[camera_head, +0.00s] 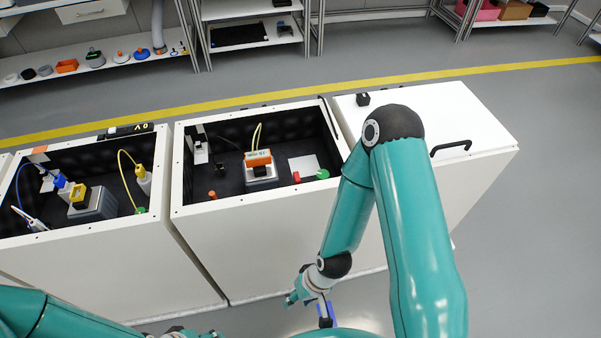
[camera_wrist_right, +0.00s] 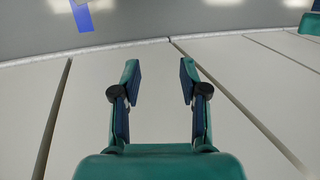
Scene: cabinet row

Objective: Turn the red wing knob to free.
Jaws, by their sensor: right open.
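Two small reddish parts are in the middle open cabinet in the head view: a red one (camera_head: 296,177) beside a white plate, and an orange-red one (camera_head: 212,195) near the front left. They are too small to tell which is the wing knob or how it is turned. My right gripper (camera_head: 308,304) hangs low in front of the cabinets, well below and apart from both. In the right wrist view the right gripper (camera_wrist_right: 160,78) is open and empty, with pale panels behind it. A bit of my left gripper (camera_head: 190,333) shows at the bottom edge; its jaws are not clear.
The middle cabinet (camera_head: 183,165) also holds an orange-topped device (camera_head: 258,158) and a green part (camera_head: 322,174). The left cabinet (camera_head: 165,190) is open, with cables. The right cabinet (camera_head: 430,115) has a closed lid with a black handle (camera_head: 451,147). Shelves stand behind.

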